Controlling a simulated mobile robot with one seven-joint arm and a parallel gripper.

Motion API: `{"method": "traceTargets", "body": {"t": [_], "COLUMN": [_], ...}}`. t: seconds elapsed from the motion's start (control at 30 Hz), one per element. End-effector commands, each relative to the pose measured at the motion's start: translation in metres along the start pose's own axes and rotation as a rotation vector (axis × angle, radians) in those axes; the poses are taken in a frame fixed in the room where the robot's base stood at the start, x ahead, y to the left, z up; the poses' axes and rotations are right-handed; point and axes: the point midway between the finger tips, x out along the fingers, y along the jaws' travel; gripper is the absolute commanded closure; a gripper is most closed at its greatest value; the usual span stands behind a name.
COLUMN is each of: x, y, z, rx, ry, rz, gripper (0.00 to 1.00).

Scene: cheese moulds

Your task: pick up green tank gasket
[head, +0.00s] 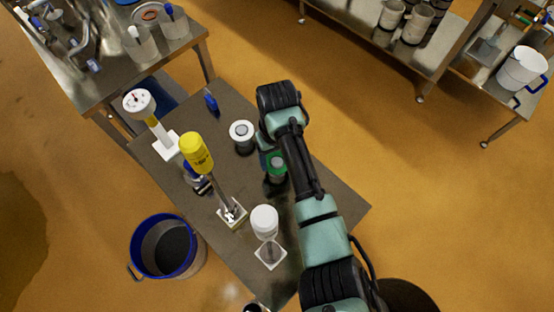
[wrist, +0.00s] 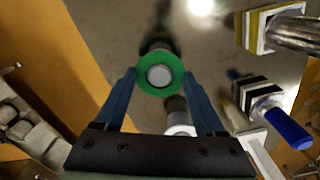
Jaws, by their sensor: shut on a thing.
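The green tank gasket (head: 269,167) is a green ring around a pale grey round centre, over the middle of the dark table in the head view. In the wrist view the green gasket (wrist: 160,91) sits between the tips of my two blue fingers. My gripper (wrist: 160,74) is shut on it, with one finger on each side. In the head view my gripper (head: 266,158) is partly hidden by my arm. I cannot tell whether the gasket is clear of the tabletop.
On the table (head: 330,195) stand a white ring-shaped piece (head: 242,131), a yellow-topped tool (head: 196,153), a white-topped tool (head: 264,220) and a dial gauge (head: 139,103). A blue-rimmed bucket (head: 139,234) is on the floor at left. The table's right end looks clear.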

Motion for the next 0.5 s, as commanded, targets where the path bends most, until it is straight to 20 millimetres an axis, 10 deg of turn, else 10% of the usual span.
{"method": "traceTargets", "body": {"t": [0.5], "x": [-0.035], "y": [0.0], "z": [-0.001], "rx": [-0.001], "ry": [0.006], "rz": [0.002], "gripper": [0.79]}}
